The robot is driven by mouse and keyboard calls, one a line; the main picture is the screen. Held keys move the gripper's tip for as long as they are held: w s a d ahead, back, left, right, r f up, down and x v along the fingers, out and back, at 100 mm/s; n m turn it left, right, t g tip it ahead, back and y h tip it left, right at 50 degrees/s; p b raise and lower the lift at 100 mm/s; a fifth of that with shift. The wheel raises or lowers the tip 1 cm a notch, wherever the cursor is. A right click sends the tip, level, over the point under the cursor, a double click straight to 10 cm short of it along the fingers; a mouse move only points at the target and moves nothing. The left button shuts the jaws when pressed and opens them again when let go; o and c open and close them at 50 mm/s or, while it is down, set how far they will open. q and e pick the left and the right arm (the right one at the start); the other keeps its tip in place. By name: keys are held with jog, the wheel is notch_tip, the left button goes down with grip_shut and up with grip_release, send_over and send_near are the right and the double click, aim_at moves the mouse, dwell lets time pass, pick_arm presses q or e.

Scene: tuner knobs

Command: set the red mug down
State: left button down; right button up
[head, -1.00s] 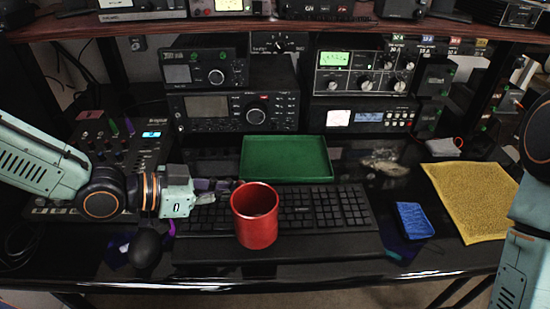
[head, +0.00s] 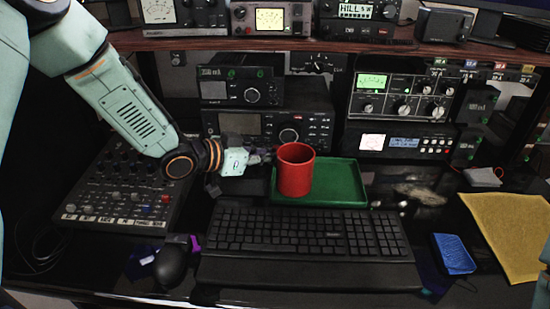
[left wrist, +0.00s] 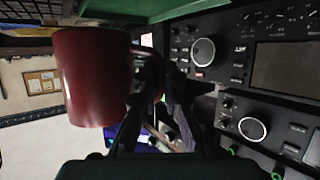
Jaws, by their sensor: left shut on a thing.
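The red mug (head: 295,172) is upright over the left part of the green tray (head: 345,183) in the head view. My left gripper (head: 266,157) is at the mug's left side and shut on it. In the left wrist view the mug (left wrist: 92,75) fills the left, with the dark fingers (left wrist: 150,75) at its side, and the tray (left wrist: 165,10) shows along the top edge. I cannot tell whether the mug's base touches the tray. My right gripper is out of view.
A black keyboard (head: 300,232) lies in front of the tray, with a mouse (head: 172,265) to its left. Radios (head: 268,125) stand behind. A mixer (head: 120,190) is at left. A blue sponge-like block (head: 453,253) and yellow cloth (head: 510,230) are at right.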

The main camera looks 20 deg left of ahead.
pick_arm(q)
jog(key=w, duration=0.3)
jog(key=w+a+b, duration=0.1)
jog(key=w, duration=0.2)
jog(key=w+a, duration=0.1)
jog(key=w, duration=0.2)
jog(key=shift+w+a, duration=0.15)
jog(key=shift+w, duration=0.05)
jog(key=shift+a+f+b, duration=0.1)
jog(key=shift+f+b, duration=0.3)
jog(key=shift+f, duration=0.2)
jog(key=shift+d+f+b, duration=0.3)
jog(key=shift+f, duration=0.35)
jog(key=f+b, duration=0.1)
jog(key=f, duration=0.3)
jog(key=shift+a+f+b, duration=0.1)
jog(key=shift+a+b, duration=0.1)
jog(key=shift+b, duration=0.2)
jog(key=shift+w+f, duration=0.1)
jog(key=shift+w, duration=0.3)
jog(key=shift+s, duration=0.1)
